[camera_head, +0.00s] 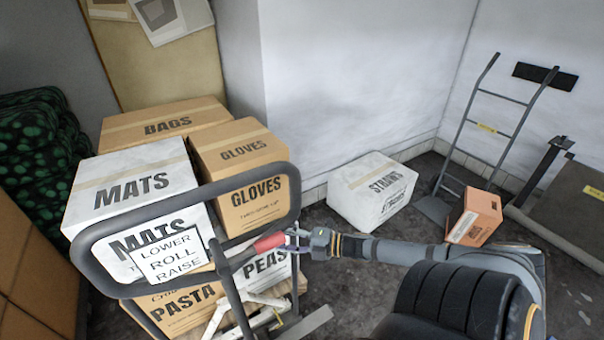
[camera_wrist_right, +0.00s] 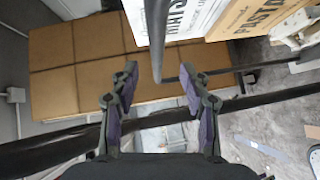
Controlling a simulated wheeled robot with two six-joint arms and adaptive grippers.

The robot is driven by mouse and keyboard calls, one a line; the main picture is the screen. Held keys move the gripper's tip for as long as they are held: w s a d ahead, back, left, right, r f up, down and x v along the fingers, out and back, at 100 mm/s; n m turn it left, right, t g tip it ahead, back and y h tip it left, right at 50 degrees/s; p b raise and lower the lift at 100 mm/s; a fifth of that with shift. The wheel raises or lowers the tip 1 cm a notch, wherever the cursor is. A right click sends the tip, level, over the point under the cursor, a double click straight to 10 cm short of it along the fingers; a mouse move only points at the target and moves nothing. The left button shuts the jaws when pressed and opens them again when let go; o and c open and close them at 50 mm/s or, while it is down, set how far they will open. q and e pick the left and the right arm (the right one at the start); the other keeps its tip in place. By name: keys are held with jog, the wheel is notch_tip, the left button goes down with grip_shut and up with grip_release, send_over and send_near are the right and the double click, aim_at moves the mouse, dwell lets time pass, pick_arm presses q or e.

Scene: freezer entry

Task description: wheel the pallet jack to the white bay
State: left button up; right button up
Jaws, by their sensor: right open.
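The pallet jack shows in the head view by its grey looped handle (camera_head: 294,195), a sign (camera_head: 168,253) reading "LOWER ROLL RAISE", a red grip (camera_head: 269,242) and a pale base (camera_head: 262,309). It stands in front of a load of stacked boxes. My right gripper (camera_head: 297,239) is open at the right side of the handle, beside the red grip. In the right wrist view its open fingers (camera_wrist_right: 158,68) point towards the boxes, and dark handle bars (camera_wrist_right: 157,30) cross near them. Contact cannot be told. My left gripper is out of view. No white bay marking is visible.
Stacked boxes include a white MATS box (camera_head: 130,185) and a brown GLOVES box (camera_head: 240,165). A STRAWS box (camera_head: 372,190), an orange box (camera_head: 474,217) and a hand truck (camera_head: 497,130) stand along the white wall. Some dark floor (camera_head: 355,285) is clear.

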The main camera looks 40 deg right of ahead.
jog(key=v, duration=0.5)
jog(key=shift+s, duration=0.35)
jog(key=shift+d, duration=0.1)
